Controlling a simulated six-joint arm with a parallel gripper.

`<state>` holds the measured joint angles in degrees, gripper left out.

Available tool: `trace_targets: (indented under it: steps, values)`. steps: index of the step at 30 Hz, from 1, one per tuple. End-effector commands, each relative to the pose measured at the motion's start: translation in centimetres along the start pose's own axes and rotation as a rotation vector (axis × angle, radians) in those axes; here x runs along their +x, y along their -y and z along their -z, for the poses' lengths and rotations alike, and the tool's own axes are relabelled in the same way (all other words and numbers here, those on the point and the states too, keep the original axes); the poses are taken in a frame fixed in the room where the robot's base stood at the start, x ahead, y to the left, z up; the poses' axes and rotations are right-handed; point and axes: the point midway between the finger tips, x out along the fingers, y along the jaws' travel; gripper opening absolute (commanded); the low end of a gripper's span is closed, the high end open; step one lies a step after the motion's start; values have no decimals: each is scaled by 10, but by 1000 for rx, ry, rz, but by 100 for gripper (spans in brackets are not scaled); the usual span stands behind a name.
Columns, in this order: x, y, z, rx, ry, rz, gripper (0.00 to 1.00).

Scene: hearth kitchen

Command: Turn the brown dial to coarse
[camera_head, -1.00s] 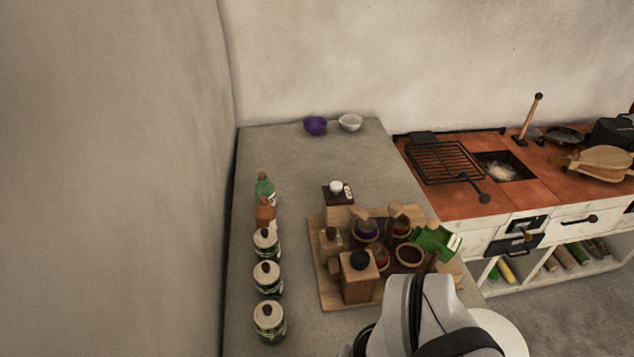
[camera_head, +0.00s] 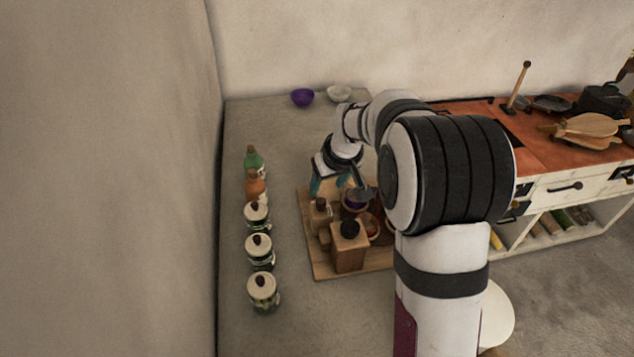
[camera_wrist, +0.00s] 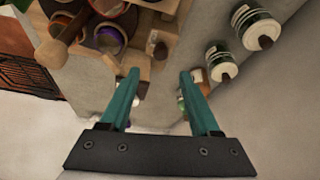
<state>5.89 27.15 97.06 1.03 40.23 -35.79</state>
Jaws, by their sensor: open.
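No part is clearly readable as the brown dial, and no coarse marking can be read. A small wooden box with a dark brown knob (camera_head: 321,203) stands at the left of the wooden board (camera_head: 322,267); a similar brown knob (camera_wrist: 160,50) shows in the wrist view just beyond my fingertips. A larger wooden box (camera_head: 349,254) with a black knob stands in front of it. My gripper (camera_head: 329,187) is open with teal fingers pointing down over the board's back left part; in the wrist view its fingers (camera_wrist: 159,75) are apart with nothing gripped. The white-knobbed block seen earlier is hidden.
Several lidded jars (camera_head: 259,250), an orange bottle (camera_head: 256,188) and a green bottle (camera_head: 254,162) line the counter's left side. A purple-rimmed bowl (camera_wrist: 108,38) sits on the board. A purple bowl (camera_head: 302,97) and a pale bowl (camera_head: 339,93) stand at the back.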

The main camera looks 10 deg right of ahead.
Motion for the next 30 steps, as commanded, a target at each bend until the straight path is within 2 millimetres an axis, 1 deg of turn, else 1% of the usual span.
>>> trace_targets:
  steps: [1,3,6,9,14,20,21,26,30]
  values:
    - [16,0,-2,0,6,1,63]
    - [35,1,-2,1,5,2,63]
    - [57,1,-1,0,3,1,63]
    - [72,1,-1,0,2,0,63]
    - [82,1,-1,0,1,0,63]
    - [82,0,0,1,1,0,63]
    - [82,0,0,1,1,0,61]
    - [82,0,0,1,1,0,32]
    - [81,0,0,1,1,0,7]
